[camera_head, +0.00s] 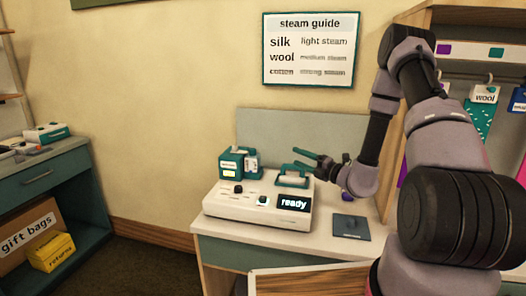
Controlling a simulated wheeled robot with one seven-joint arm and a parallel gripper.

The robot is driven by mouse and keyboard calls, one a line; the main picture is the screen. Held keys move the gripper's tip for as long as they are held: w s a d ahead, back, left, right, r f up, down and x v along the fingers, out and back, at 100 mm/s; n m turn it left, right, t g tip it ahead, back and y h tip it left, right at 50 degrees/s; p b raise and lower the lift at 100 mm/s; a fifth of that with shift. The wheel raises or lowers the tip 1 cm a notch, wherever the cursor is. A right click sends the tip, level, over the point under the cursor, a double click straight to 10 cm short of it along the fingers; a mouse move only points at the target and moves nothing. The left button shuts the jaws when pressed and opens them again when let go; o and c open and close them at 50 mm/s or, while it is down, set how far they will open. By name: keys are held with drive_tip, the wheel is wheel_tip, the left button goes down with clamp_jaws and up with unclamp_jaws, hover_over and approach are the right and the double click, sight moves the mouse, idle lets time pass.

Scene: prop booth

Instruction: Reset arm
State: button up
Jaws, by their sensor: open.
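My arm reaches in from the right in the head view. A teal handle-shaped piece (292,178) stands on the unit just below the fingers. I see nothing between the fingers, though the handle partly overlaps them in the picture. The unit's dark screen (293,203) reads "ready", and it has several small controls on its front and top.
The unit stands on a counter (235,243). A teal box (231,164) is behind it, and a dark flat pad (350,228) lies to its right. A garment rack with a "wool" tag (485,95) is at right. A steam guide sign (311,50) hangs above.

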drive_tip(key=s+a+r+n+g+y, duration=0.2)
drive_tip(key=s+a+r+n+g, duration=0.15)
drive_tip(key=r+n, duration=0.25)
drive_tip(key=s+a+r+n+g+y, duration=0.2)
drive_tip(key=s+a+r+n+g, duration=0.15)
drive_tip(key=r+n, duration=0.25)
drive_tip(key=s+a+r+n+g+h, duration=0.1)
drive_tip(key=s+r+n+g+h, duration=0.4)
drive_tip(key=s+n, duration=0.6)
drive_tip(key=s+d+r+n+t+h, duration=0.5)
drive_tip(key=s+d+r+n+h, duration=0.4)
drive_tip(key=n, duration=0.6)
drive_tip(key=s+d+r, duration=0.2)
drive_tip(key=d+r, duration=0.1)
drive_tip(key=d, duration=0.1)
drive_tip(key=shift+s+d+h, duration=0.15)
drive_tip(key=shift+d+h, duration=0.05)
drive_tip(key=shift+h, duration=0.2)
